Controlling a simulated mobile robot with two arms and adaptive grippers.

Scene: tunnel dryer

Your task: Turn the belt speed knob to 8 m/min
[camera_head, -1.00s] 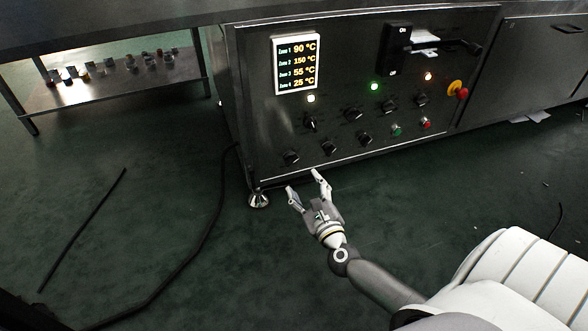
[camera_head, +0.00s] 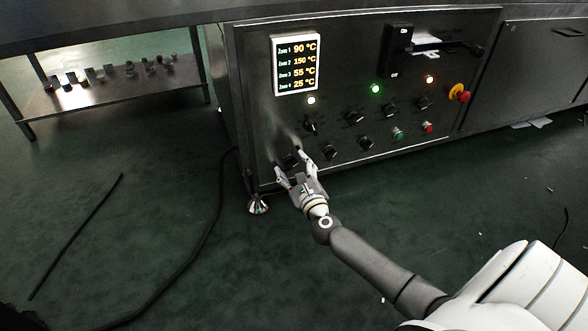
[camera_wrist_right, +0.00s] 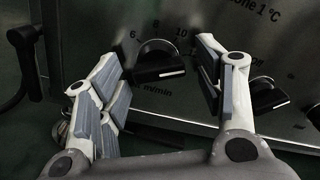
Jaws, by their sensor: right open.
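The belt speed knob (camera_wrist_right: 158,62) is black, with "m/min" printed below it and the marks 6, 8 and 10 around its upper side in the right wrist view. Its exact setting is hard to read. In the head view this knob (camera_head: 290,160) is the lower-left one on the control panel (camera_head: 262,110). My right gripper (camera_head: 291,167) is open, with its fingertips close to the panel around the knob. In the wrist view the fingers (camera_wrist_right: 157,78) stand on either side of the knob, with gaps visible. My left gripper is not in view.
More black knobs (camera_head: 330,152) sit to the right, one close beyond my right finger (camera_wrist_right: 268,95). A display (camera_head: 297,65), green button (camera_head: 397,134), red button (camera_head: 427,127) and emergency stop (camera_head: 459,92) share the panel. A cable (camera_head: 205,225) lies on the floor.

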